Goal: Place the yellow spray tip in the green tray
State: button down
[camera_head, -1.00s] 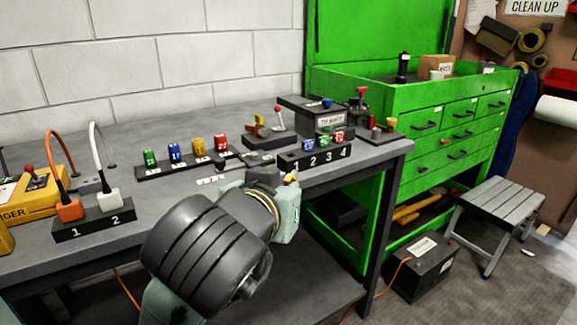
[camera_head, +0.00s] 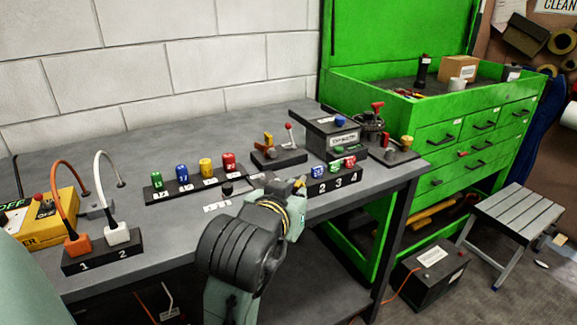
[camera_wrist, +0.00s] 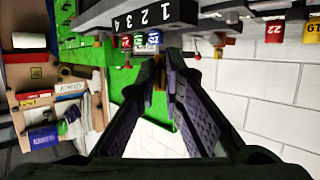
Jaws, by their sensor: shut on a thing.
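My gripper (camera_head: 299,188) is at the front edge of the grey bench, near the black rack numbered 1 to 4 (camera_head: 338,181). In the wrist view, its dark fingers (camera_wrist: 160,78) close on a small yellow piece, the yellow spray tip (camera_wrist: 159,72); a bit of yellow also shows at the gripper in the head view. The rest of the tip is hidden by the fingers. The green cabinet's open top tray (camera_head: 385,92) stands behind and right of the bench, apart from my gripper. Blue, green and red tips (camera_head: 333,167) sit in the numbered rack.
Green, blue, yellow and red tips stand on a black strip (camera_head: 192,189). A grey box (camera_head: 325,131) and a black stand (camera_head: 390,156) are at the bench's right end. The tray holds a flashlight (camera_head: 422,72) and a cardboard box (camera_head: 459,69). A stool (camera_head: 512,213) stands right.

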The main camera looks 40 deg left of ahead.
jog(key=w+a, duration=0.2)
jog(key=w+a+p, duration=0.1)
jog(key=w+a, duration=0.1)
jog(key=w+a+f+p, duration=0.1)
jog(key=w+a, duration=0.1)
jog(key=shift+w+a, duration=0.15)
jog(key=shift+a, duration=0.2)
jog(key=shift+f+p, duration=0.4)
jog(key=shift+f, duration=1.3)
jog(key=shift+f, duration=0.15)
jog(key=c, duration=1.7)
grip_release()
